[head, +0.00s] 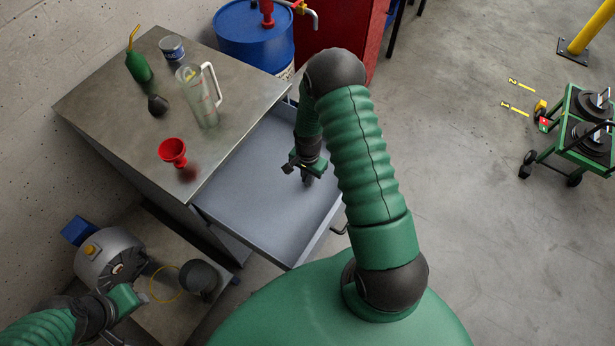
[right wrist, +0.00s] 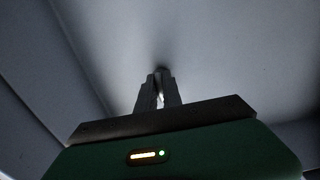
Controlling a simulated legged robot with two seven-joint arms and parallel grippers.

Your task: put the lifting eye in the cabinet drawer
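The cabinet drawer (head: 265,185) is pulled out, grey inside. My right gripper (head: 304,176) is inside its outline in the head view, pointing down. In the right wrist view its fingers (right wrist: 160,92) are close together, with a small bright bit between them. This looks like the lifting eye (right wrist: 160,100), mostly hidden by the fingers. A dark patch lies at the fingertips, so I cannot tell whether they touch the drawer floor. My left gripper (head: 140,296) is at the lower left, near a grey round machine; its opening is unclear.
The cabinet top (head: 110,95) holds a red funnel (head: 173,152), a clear jug (head: 200,95), a green oil can (head: 138,66) and a tin (head: 172,48). A blue drum (head: 252,35) stands behind the drawer. The grey machine (head: 108,255) is on a low surface.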

